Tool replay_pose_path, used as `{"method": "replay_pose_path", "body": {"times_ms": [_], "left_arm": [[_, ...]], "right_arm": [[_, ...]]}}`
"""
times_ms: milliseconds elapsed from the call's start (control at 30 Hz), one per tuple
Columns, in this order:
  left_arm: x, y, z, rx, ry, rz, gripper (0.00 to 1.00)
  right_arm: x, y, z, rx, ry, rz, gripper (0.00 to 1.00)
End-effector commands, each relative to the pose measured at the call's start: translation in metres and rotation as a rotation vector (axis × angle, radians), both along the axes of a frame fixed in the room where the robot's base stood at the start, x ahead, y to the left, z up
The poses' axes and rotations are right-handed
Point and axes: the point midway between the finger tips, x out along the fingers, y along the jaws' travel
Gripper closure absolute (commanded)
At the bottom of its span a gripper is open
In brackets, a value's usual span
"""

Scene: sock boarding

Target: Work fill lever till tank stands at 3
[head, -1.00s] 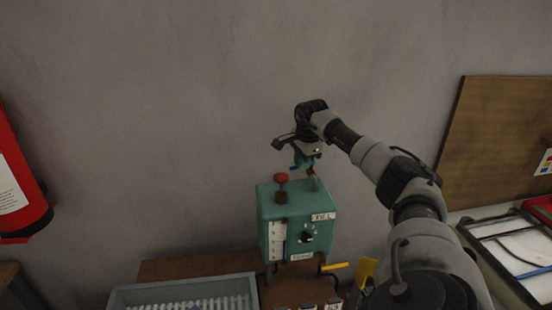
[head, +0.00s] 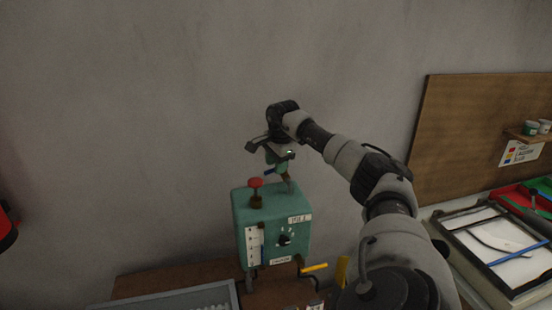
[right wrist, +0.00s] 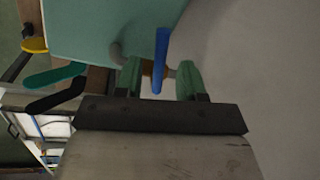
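The teal tank box (head: 258,212) stands against the wall with a FILL label (head: 300,219) at its front's upper right. A white scale strip (head: 254,247) is on the front left; its level is too small to read. A blue lever handle (right wrist: 161,60) shows in the right wrist view, above the box top. My right gripper (head: 279,166) is over the box's right part. In the right wrist view its green fingers (right wrist: 159,82) are open, one on each side of the blue handle, with gaps visible. My left gripper is not in view.
A red knob (head: 255,183) rises from the box top, left of my gripper. A black dial (head: 284,240) and a yellow handle (head: 314,267) are on the box's front and lower right. A grey tray (head: 180,300) lies in front; a framed tray (head: 500,240) lies at right.

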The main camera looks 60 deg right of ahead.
Motion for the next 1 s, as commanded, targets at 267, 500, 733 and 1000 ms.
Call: {"method": "replay_pose_path", "body": {"times_ms": [267, 500, 733, 1000], "left_arm": [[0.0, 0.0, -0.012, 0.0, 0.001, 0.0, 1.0], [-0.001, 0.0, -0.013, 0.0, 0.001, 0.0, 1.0], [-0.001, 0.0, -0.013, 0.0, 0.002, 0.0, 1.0], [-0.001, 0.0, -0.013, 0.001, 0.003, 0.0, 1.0]], "right_arm": [[-0.01, 0.003, 0.051, -0.002, -0.007, -0.001, 0.61], [-0.016, 0.007, 0.09, -0.001, -0.003, 0.0, 0.61], [-0.019, 0.007, 0.1, -0.001, 0.0, 0.0, 0.61], [-0.015, 0.011, 0.097, 0.002, -0.007, 0.006, 0.61]]}}
